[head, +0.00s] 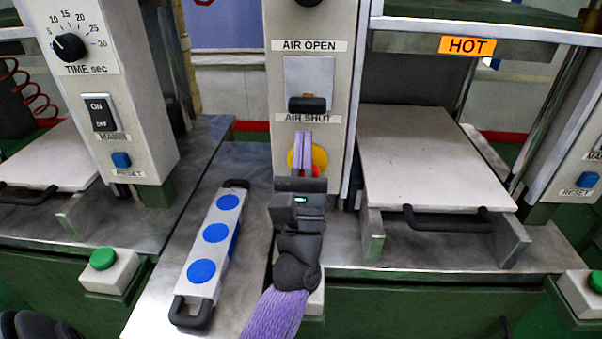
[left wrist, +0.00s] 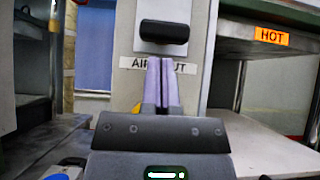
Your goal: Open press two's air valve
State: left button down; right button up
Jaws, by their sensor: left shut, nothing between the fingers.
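The air valve is a black handle (head: 307,104) on a metal plate (head: 309,76) on the grey control column. The handle sits at the plate's lower end, by the "AIR SHUT" label (head: 303,118); the "AIR OPEN" label (head: 310,45) is above. In the left wrist view the handle (left wrist: 164,32) is straight ahead, above the fingers. My left gripper (head: 303,140) is shut and empty, its purple fingers pointing up just below the handle, in front of a yellow and red button. It also shows in the left wrist view (left wrist: 162,64). A gap to the handle seems to remain.
A press with a pale plate (head: 430,157) and a "HOT" sign (head: 467,46) stands right of the column. A mould with blue discs (head: 215,232) lies on the metal bench to the left. Another control box (head: 135,140) with a timer dial stands further left.

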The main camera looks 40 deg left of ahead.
pick_arm(q)
jog(key=shift+x, duration=0.95)
